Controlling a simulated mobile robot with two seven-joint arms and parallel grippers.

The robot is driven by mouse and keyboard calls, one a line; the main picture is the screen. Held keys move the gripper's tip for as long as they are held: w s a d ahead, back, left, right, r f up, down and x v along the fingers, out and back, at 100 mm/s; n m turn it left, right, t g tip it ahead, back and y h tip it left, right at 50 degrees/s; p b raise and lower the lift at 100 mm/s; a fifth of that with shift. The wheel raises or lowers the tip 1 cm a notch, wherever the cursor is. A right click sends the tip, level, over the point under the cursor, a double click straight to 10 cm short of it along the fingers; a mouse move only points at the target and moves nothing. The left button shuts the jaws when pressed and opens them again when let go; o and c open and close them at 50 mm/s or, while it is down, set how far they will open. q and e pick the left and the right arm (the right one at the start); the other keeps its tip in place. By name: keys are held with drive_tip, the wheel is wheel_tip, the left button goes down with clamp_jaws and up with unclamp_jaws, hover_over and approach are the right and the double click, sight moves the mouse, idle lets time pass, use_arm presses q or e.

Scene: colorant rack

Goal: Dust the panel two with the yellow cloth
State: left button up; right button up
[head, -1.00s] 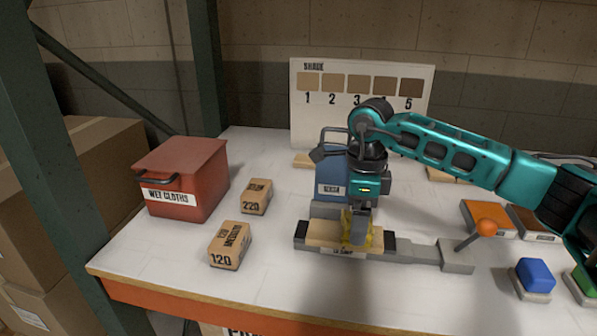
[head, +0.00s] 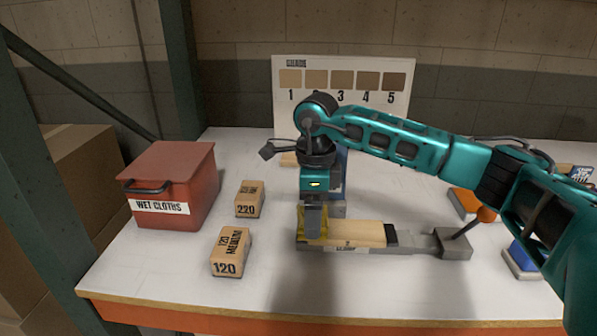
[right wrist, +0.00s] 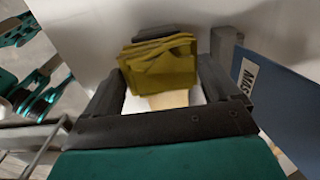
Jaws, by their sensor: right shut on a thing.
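The yellow cloth (right wrist: 160,62) is a folded wad held between the fingers of my right gripper (head: 314,228), which is shut on it. In the head view the cloth (head: 302,224) shows at the left end of a pale wooden panel (head: 355,233), and it appears to touch the panel's top. The panel lies in a grey clamp (head: 452,243) with a lever and orange knob. A mark that looks like a 2 is on the panel. The panel's left end is hidden by the gripper and cloth. My left gripper is not in view.
A red box labelled WET CLOTHS (head: 170,185) stands at the left. Sanding blocks marked 220 (head: 249,199) and 120 (head: 231,252) lie beside it. A shade board (head: 340,75) stands behind. A blue container (right wrist: 270,100) is close to the gripper. A blue-topped block (head: 523,260) lies at the right.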

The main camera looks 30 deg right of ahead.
drive_tip(key=shift+w+a+r+p, duration=0.2)
drive_tip(key=shift+r+p, duration=0.1)
drive_tip(key=shift+r, duration=0.2)
drive_tip(key=shift+w+a+r+p, duration=0.15)
drive_tip(key=shift+a+r+p, duration=0.1)
drive_tip(key=shift+r, duration=0.25)
drive_tip(key=shift+s+d+r+p, duration=0.15)
drive_tip(key=shift+r+p, duration=0.15)
drive_tip(key=shift+r, duration=0.1)
drive_tip(key=shift+s+d+r+p, duration=0.1)
drive_tip(key=shift+r+p, duration=0.15)
drive_tip(key=shift+r, duration=0.15)
wheel_tip(320, 180, up, 2)
drive_tip(key=shift+r+p, duration=0.1)
drive_tip(key=shift+p, duration=0.35)
drive_tip(key=shift+r, duration=1.1)
